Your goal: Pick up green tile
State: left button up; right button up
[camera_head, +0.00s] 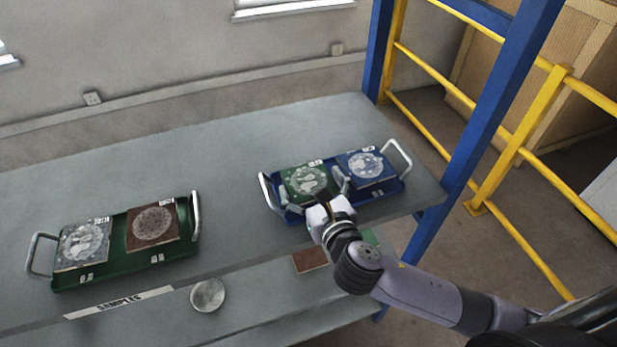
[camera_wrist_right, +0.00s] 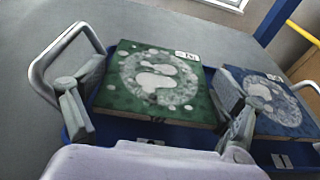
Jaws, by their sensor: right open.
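The green tile (camera_head: 303,181) with a pale round pattern lies in the left half of the blue tray (camera_head: 292,216). In the right wrist view the green tile (camera_wrist_right: 160,80) lies flat between my fingers. My right gripper (camera_head: 314,195) is open at the tile's near side, with one finger by its left edge and the other by its right edge, near the gap to the blue tile. In the right wrist view my right gripper (camera_wrist_right: 158,115) shows both fingers spread; whether they touch the tile I cannot tell. My left gripper is not in view.
The blue tile (camera_head: 365,167) lies close on the right in the same tray, which has metal handles. A green tray (camera_head: 128,242) at left holds a grey tile (camera_head: 83,244) and a brown tile (camera_head: 152,226). The table between the trays is clear. A blue post (camera_head: 470,130) stands at right.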

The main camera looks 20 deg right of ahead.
aim_at(311, 186)
jog(key=shift+s, duration=0.1)
jog(key=shift+c, duration=0.5)
jog(key=c, duration=0.9)
jog(key=shift+o, duration=0.2)
jog(key=shift+r, duration=0.1)
notch_tip(311, 186, up, 20)
jog(key=p, duration=0.1)
jog(key=shift+p, duration=0.35)
